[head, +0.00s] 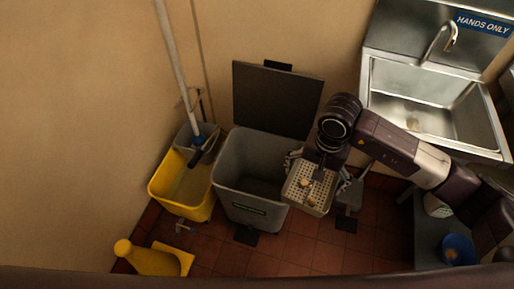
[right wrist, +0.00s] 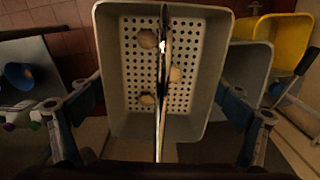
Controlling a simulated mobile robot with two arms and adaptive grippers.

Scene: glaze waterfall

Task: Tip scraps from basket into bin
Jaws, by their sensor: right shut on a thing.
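The basket (head: 325,192) is a pale, perforated, rectangular tub. My right gripper (head: 322,172) is shut on it and holds it upright, just right of the bin. In the right wrist view the basket (right wrist: 205,85) fills the middle, with blue-padded fingers on both sides. Several light brown scraps (right wrist: 148,39) lie on its perforated floor; some also show in the head view (head: 309,183). The bin (head: 240,205) is grey, with its dark lid (head: 275,100) raised against the wall. Its inside is dark and its bottom is unclear. My left gripper is not in view.
A yellow mop bucket (head: 180,200) with a mop stands left of the bin. A yellow floor sign or cone (head: 150,260) lies front left. A steel sink (head: 430,95) is at back right. A blue bowl (head: 457,250) sits on a grey surface at right. Red tiled floor is open in front.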

